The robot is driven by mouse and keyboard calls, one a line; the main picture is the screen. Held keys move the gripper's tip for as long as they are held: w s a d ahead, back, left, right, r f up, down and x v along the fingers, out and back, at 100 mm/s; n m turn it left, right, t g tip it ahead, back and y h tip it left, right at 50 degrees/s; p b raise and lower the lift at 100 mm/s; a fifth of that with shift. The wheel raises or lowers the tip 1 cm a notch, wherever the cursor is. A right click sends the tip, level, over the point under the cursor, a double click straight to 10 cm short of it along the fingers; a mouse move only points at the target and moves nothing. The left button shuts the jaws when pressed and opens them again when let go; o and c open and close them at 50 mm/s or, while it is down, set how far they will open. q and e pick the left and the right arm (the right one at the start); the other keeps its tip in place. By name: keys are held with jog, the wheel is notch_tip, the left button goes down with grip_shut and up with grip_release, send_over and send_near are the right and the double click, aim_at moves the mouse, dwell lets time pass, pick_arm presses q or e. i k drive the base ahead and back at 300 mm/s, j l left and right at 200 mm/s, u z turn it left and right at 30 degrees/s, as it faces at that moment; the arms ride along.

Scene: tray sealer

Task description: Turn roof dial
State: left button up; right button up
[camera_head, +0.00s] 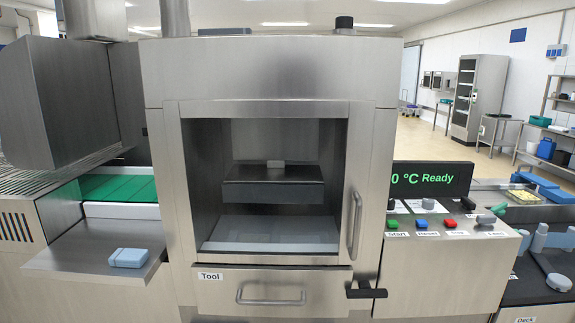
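The roof dial appears to be the short black knob (344,23) on top of the steel tray sealer (265,70), near the right end of its roof. Only its side shows from here, so I cannot tell which way it is turned. A low, flat metal strip (225,31) also lies on the roof, left of the knob. Neither of my grippers can be made out in the head view, and nothing is touching the knob.
A vertical pipe (175,18) rises left of the roof. The sealer's door handle (355,225) and black lever (366,292) stick out in front. A control panel (440,240) and display (430,180) reading Ready stand right. A blue block (130,257) lies on the left shelf.

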aim_at(344, 24)
jog(key=i+l, duration=0.15)
jog(key=l, duration=0.2)
jog(key=i+l, duration=0.15)
jog(key=l, duration=0.2)
jog(key=i+l, duration=0.35)
jog(key=l, duration=0.3)
jog(key=u, duration=0.05)
